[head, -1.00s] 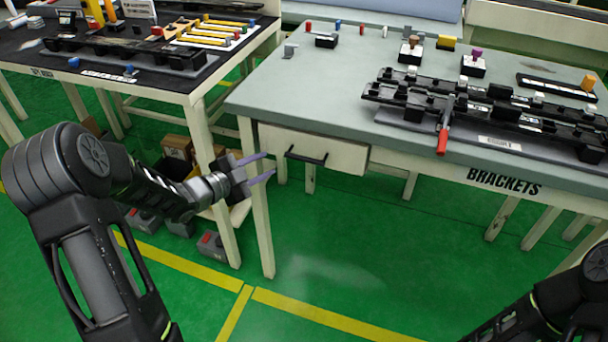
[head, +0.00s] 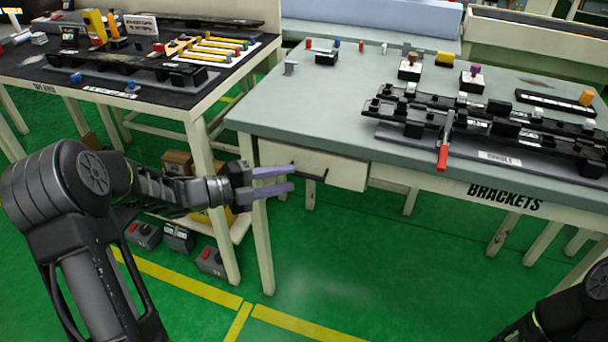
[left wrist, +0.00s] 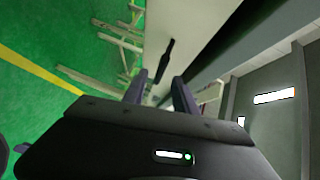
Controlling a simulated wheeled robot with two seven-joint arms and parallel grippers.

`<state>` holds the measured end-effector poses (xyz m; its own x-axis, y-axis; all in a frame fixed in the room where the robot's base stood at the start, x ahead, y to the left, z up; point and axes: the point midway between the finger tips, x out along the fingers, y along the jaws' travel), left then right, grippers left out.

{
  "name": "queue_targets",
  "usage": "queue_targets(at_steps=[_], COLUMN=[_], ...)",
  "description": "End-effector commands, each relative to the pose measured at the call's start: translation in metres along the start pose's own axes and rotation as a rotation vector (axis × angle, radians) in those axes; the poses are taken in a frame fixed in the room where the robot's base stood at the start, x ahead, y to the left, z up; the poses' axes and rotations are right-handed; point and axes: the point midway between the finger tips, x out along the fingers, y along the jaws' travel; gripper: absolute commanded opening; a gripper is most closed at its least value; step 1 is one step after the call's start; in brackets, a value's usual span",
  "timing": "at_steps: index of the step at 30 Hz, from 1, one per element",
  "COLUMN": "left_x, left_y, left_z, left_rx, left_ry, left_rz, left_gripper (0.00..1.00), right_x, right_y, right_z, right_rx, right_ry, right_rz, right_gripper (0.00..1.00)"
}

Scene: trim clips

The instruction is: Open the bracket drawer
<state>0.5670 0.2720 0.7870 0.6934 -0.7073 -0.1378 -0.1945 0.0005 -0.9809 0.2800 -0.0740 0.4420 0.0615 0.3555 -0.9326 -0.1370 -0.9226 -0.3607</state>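The bracket drawer (head: 345,172) is a pale front under the left end of the grey BRACKETS table, and it looks closed. Its black bar handle (head: 314,175) is partly hidden behind my left gripper (head: 292,180). That gripper comes in from the left with its two purple-grey fingers apart and empty, the tips close to the handle's left part. In the left wrist view the handle (left wrist: 165,62) lies just beyond and between the open fingertips (left wrist: 159,85); I see no grip on it. Only part of my right arm shows at lower right; its gripper is out of frame.
The BRACKETS table (head: 330,110) carries black trim fixtures, a red-handled clamp (head: 443,157) and small blocks. A table leg (head: 262,240) stands just below my left gripper. Another table (head: 60,85) stands at left, with grey boxes (head: 178,238) beneath. The green floor ahead is clear.

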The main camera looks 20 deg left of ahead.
Motion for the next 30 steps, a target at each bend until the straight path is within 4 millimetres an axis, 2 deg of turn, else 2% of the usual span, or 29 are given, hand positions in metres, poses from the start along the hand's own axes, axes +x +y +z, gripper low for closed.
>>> queue_targets(at_steps=[3,9,13,21,30], left_x=[0.02,0.048,0.055,0.056,0.056], left_y=[0.0,0.0,0.0,0.0,0.0], left_z=[-0.001,0.0,0.0,0.0,0.0], left_rx=[-0.001,0.001,-0.001,-0.001,-0.001], left_ry=[0.004,0.002,-0.001,-0.001,-0.001], left_rz=[-0.001,0.0,0.0,0.0,0.0], left_gripper=[0.34,0.34,0.34,0.33,0.09], right_x=[0.001,0.001,0.001,0.001,0.001], right_y=[0.0,0.0,0.001,0.001,0.001], right_z=[0.0,0.0,0.0,0.0,0.0], right_rx=[0.0,0.0,0.0,0.0,0.0], right_ry=[0.0,0.0,0.0,0.0,0.0], right_rz=[0.0,0.0,0.0,0.0,0.0], right_gripper=[0.36,0.36,0.36,0.36,0.36])
